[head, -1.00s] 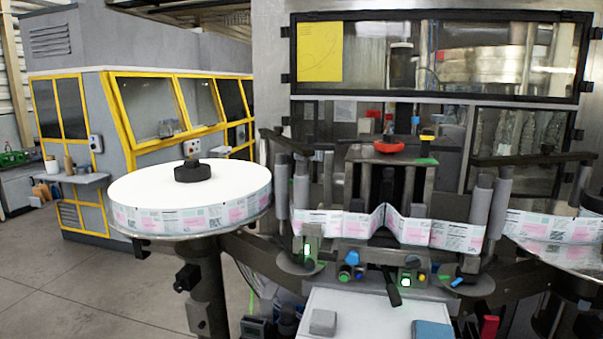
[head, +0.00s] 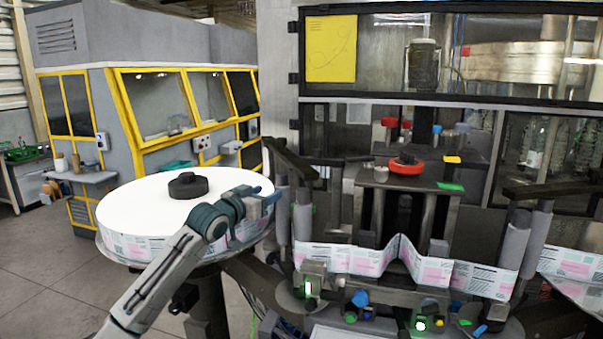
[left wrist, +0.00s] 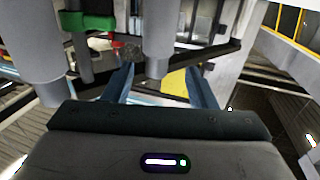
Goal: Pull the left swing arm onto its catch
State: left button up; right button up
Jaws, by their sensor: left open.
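The left swing arm (head: 290,158) is a dark bar at the left of the labeller, with grey upright rollers (head: 303,215) hanging below it. My left gripper (head: 268,194) reaches in from the left, in front of the white label reel (head: 130,200), with its fingertips close to the left rollers. In the left wrist view the two bluish fingers (left wrist: 160,72) are open. A grey roller (left wrist: 157,50) under the dark bar (left wrist: 208,50) shows between the fingertips; I cannot tell whether it is inside the jaws or just beyond. No catch can be made out clearly. My right gripper is out of view.
A printed label strip (head: 350,260) zigzags across the machine's middle. The right swing arm (head: 560,185) stands opposite. A red ring (head: 406,166) sits on the central block. A yellow-framed grey cabinet (head: 150,110) stands behind left, with open floor before it.

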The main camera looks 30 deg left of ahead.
aim_at(286, 178)
pick_arm(q)
jog(key=shift+w+d+r, duration=0.1)
jog(key=shift+w+r, duration=0.2)
jog(key=shift+r, duration=0.4)
jog(key=shift+w+d+r+p, duration=0.1)
jog(key=shift+w+r+p, duration=0.4)
jog(key=shift+p, duration=0.4)
jog(key=w+p, duration=0.1)
jog(key=w, duration=0.2)
jog(key=shift+w+f+p, duration=0.15)
jog(key=shift+w+p, duration=0.15)
jog(key=w, duration=0.2)
jog(key=w+p, duration=0.1)
jog(key=shift+f, duration=0.25)
jog(key=shift+w, duration=0.75)
jog(key=shift+w+f, duration=0.15)
jog(key=shift+c, duration=1.1)
grip_shut()
pick_arm(e)
jog(key=r, duration=0.1)
jog(key=s+r, duration=0.1)
jog(key=r, duration=0.3)
jog(key=shift+s, duration=0.25)
